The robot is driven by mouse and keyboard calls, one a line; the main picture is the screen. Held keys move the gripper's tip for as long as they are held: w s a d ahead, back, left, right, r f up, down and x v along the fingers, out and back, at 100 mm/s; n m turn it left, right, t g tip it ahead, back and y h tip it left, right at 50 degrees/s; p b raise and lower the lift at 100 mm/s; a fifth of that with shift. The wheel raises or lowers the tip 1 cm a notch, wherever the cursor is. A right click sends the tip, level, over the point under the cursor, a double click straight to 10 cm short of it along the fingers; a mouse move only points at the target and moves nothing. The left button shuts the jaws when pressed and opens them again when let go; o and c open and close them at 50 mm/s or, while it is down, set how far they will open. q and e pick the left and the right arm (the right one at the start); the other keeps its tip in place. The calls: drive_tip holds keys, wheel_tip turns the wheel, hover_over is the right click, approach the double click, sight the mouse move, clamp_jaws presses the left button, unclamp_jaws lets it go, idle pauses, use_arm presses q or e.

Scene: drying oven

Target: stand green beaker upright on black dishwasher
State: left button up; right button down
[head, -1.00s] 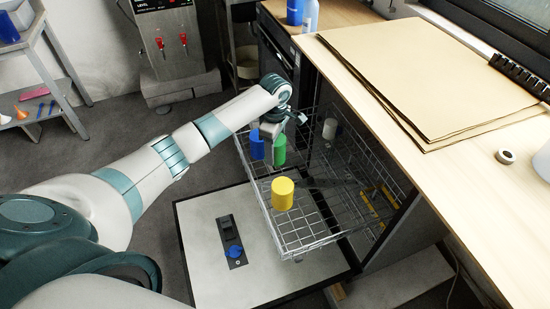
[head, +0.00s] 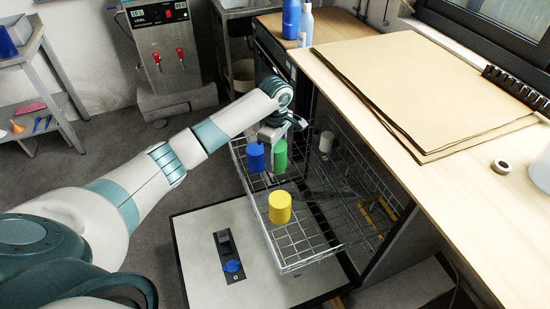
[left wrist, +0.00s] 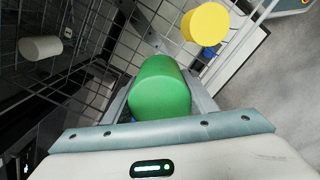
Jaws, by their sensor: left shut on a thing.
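The green beaker (head: 280,156) is at the far end of the dishwasher's wire rack (head: 290,262). My left gripper (head: 272,136) is shut on it from above. In the left wrist view the green beaker (left wrist: 160,88) lies between the two fingers of my left gripper (left wrist: 160,100). Whether its base touches the rack is hidden. The dishwasher (head: 200,262) stands open under the worktop, its door folded down and the rack pulled out above it. My right gripper is not in view.
A blue beaker (head: 255,157) is just left of the green one. A yellow beaker (head: 280,207) stands nearer in the rack, and a white one (head: 326,141) is at the right. The wooden worktop (head: 455,190) overhangs the dishwasher at the right. The middle of the rack is mostly clear.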

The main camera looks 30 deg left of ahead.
use_arm(q)
drive_tip(key=s+d+r+m, duration=0.2)
drive_tip(key=d+r+m, duration=0.3)
drive_tip(key=r, duration=0.3)
drive_tip(key=s+d+r+m, duration=0.2)
drive_tip(key=s+r+m, duration=0.2)
drive_tip(key=s, duration=0.5)
drive_tip(key=s+d+r+m, duration=0.3)
drive_tip(key=s+r+m, duration=0.1)
drive_tip(key=s+m, duration=0.4)
drive_tip(key=shift+s+m, duration=0.3)
drive_tip(key=shift+s, duration=0.4)
drive_tip(key=shift+d, duration=0.1)
